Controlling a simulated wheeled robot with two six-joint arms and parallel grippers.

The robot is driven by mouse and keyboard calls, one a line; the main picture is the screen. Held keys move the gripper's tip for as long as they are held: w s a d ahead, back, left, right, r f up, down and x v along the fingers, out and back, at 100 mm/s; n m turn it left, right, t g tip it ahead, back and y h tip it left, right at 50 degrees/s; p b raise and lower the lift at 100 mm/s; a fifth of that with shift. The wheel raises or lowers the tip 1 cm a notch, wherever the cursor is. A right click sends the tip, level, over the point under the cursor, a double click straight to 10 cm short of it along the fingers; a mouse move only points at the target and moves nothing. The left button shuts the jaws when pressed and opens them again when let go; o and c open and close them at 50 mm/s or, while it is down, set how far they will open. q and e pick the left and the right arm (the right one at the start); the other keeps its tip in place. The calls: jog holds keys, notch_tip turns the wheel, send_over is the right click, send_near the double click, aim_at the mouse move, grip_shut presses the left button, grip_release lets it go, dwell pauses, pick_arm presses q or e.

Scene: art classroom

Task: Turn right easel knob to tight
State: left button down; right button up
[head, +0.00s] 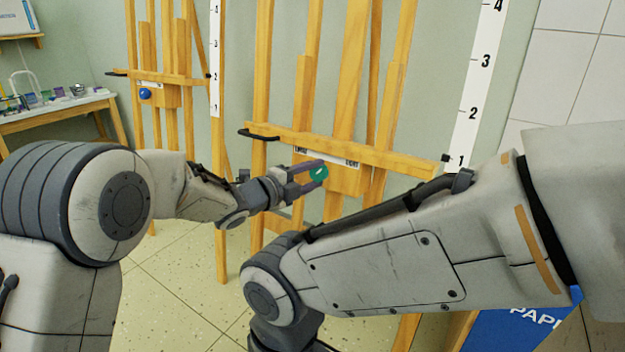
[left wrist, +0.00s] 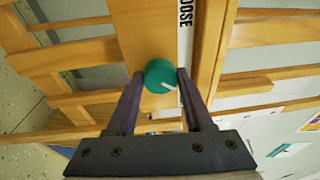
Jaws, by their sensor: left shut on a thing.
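The right easel (head: 345,80) has a green round knob (head: 318,173) on its wooden block, below a white label strip (head: 326,157) reading LOOSE at left and TIGHT at right. My left gripper (head: 322,174) is shut on the green knob, one finger on each side. In the left wrist view the knob (left wrist: 158,72) sits between the fingertips (left wrist: 161,74); its short white mark faces the label side, but I cannot tell its exact setting. The word LOOSE shows on the label (left wrist: 186,25) there. My right arm crosses the lower right; its gripper is out of view.
Another easel (head: 172,90) with a blue knob (head: 145,94) stands at left. A table (head: 60,112) with art supplies is at far left. A blue bin (head: 510,325) marked PAP stands at lower right, partly hidden by my right arm. Tiled floor is clear between.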

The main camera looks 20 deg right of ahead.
pick_arm(q)
jog(key=shift+s+d+m+g+y+b, duration=0.15)
jog(key=shift+m+b, duration=0.1)
jog(key=shift+m, duration=0.75)
jog(key=shift+s+d+m+g+y+b, duration=0.15)
jog(key=shift+m+b, duration=0.1)
jog(key=shift+m, duration=0.75)
jog(key=shift+w+a, duration=0.1)
jog(key=shift+c, duration=1.4)
grip_release()
jog(key=shift+w+a, duration=0.1)
jog(key=shift+a, duration=0.1)
